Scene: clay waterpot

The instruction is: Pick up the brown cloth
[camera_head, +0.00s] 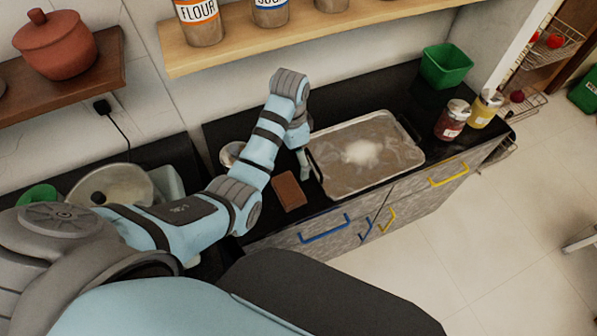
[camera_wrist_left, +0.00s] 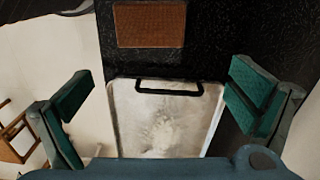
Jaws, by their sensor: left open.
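The brown cloth (camera_head: 288,191) lies flat on the black counter, just left of a metal tray. It shows as a textured brown rectangle at the top of the left wrist view (camera_wrist_left: 151,24). My left gripper (camera_head: 310,170) is above the counter between the cloth and the tray's left end. In the left wrist view its two teal-padded fingers (camera_wrist_left: 160,95) are wide apart with nothing between the pads; the tray shows beyond them. The cloth is past the fingers and not touched by them. My right gripper is not in view.
The tray (camera_head: 345,187) has dark handles and a white powdery patch. A green bin (camera_head: 446,66), a red jar (camera_head: 453,119) and a yellow jar (camera_head: 485,109) stand at the counter's right end. A wooden shelf (camera_head: 300,38) with canisters hangs above. A sink area is at left.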

